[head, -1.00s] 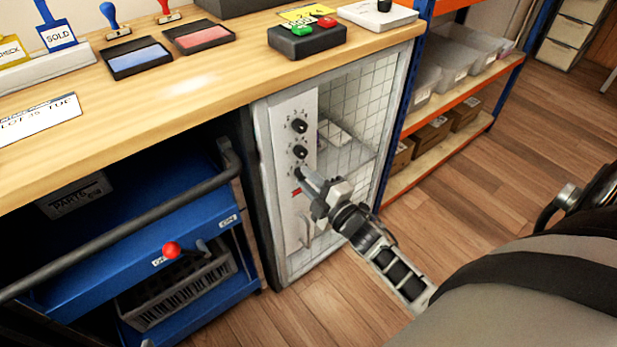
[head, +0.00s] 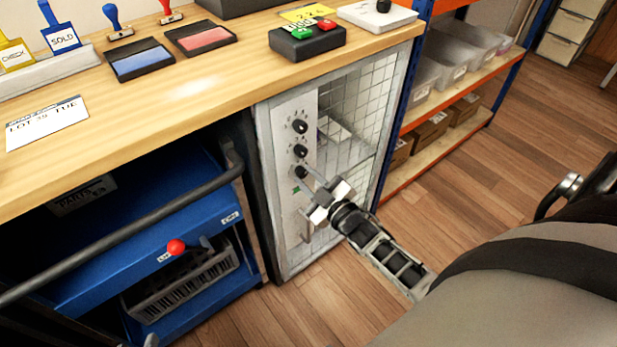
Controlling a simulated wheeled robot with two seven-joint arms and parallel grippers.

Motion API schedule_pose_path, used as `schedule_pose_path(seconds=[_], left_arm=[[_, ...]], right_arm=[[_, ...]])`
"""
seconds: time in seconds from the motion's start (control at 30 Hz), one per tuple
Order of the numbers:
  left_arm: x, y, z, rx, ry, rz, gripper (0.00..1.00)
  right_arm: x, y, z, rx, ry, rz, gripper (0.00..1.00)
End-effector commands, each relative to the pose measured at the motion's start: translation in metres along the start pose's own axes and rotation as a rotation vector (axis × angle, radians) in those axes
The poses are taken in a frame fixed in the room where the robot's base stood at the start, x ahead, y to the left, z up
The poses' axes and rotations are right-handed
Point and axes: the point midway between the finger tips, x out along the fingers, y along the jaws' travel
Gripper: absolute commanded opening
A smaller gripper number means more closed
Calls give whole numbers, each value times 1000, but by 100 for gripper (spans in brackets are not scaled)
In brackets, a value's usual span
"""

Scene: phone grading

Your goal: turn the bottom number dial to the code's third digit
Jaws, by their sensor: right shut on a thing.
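The cabinet's pale dial panel (head: 283,140) carries a column of black number dials. The top dial (head: 299,126) and middle dial (head: 300,151) are uncovered. The bottom dial (head: 300,172) is at the tips of my right gripper (head: 306,174), which is shut on it, its wrist coming from the lower right. A small green light (head: 296,189) shows just below the bottom dial. The digits around the dials are too small to read. My left gripper is not in view.
The cabinet's door handle (head: 306,230) is just below my right gripper. A blue cart (head: 190,255) with a red-knobbed lever stands left of the cabinet. The wooden bench top (head: 215,85) is above, holding a lot card (head: 47,123). Orange-and-blue shelving (head: 440,125) stands to the right.

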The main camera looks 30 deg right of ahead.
Motion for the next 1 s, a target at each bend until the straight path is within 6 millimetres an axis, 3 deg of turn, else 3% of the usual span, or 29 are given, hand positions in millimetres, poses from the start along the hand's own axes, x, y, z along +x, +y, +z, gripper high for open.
schedule_pose_path(seconds=[0.47, 0.5, 0.57, 0.87, 1.0], left_arm=[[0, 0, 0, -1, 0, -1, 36], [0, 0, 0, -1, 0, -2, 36], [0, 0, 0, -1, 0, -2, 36], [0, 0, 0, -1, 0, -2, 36], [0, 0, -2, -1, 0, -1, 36]], right_arm=[[0, 1, 0, 13, -1, 1, 1], [0, 1, 0, 13, -1, 1, 30], [0, 1, 0, 13, -1, 1, 46], [-1, 0, 0, 13, -1, 0, 46], [-13, 0, 1, 13, -3, -1, 46]])
